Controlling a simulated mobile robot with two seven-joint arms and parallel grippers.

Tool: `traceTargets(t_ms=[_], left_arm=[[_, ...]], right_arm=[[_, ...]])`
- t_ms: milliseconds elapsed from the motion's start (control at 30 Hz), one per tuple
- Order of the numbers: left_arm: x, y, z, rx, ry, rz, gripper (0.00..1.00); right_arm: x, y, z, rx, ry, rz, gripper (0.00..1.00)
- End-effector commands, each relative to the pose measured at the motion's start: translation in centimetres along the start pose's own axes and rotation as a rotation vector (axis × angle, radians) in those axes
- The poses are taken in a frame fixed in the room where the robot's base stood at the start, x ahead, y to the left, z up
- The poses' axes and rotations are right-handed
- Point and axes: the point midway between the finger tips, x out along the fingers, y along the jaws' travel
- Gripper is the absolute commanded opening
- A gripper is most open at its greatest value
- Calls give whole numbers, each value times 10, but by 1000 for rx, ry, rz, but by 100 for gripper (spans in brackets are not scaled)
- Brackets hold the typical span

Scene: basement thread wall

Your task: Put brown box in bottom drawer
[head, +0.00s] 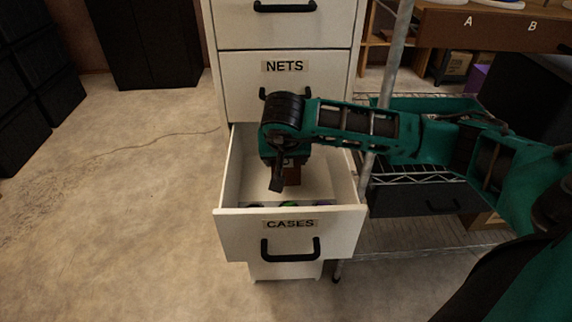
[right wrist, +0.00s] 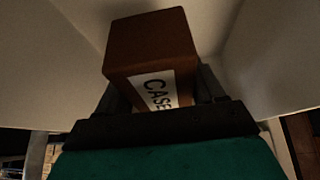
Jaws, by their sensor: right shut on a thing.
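The bottom drawer (head: 236,238), labelled CASES, is pulled open from the white cabinet. My right gripper (head: 284,178) points down into it and is shut on the brown box (head: 294,176). In the right wrist view the brown box (right wrist: 150,45) sits between the fingers, with a white label reading "CASE" and pale drawer walls around it. In the head view the gripper hides most of the box. I cannot tell whether the box touches the drawer floor. My left gripper is not in view.
Small coloured items (head: 288,204) lie inside near the drawer front. The closed NETS drawer (head: 240,85) is above. A wire shelf rack (head: 400,240) with a metal post stands close on the right, under my right arm. The floor at left is clear.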

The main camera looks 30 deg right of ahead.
Motion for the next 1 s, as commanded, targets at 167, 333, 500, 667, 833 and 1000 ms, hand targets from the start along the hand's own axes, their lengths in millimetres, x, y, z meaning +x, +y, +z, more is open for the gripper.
traceTargets(t_ms=[167,333,500,667,833,1000], left_arm=[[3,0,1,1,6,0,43],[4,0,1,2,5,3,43],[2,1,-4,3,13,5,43],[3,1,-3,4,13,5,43],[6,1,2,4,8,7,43],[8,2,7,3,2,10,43]], right_arm=[[10,1,2,15,-138,-37,35],[25,0,9,14,-128,-37,35],[26,0,9,14,-126,-36,35],[26,0,10,13,-126,-36,35],[32,0,13,13,-125,-36,35],[36,0,16,13,-125,-36,35]])
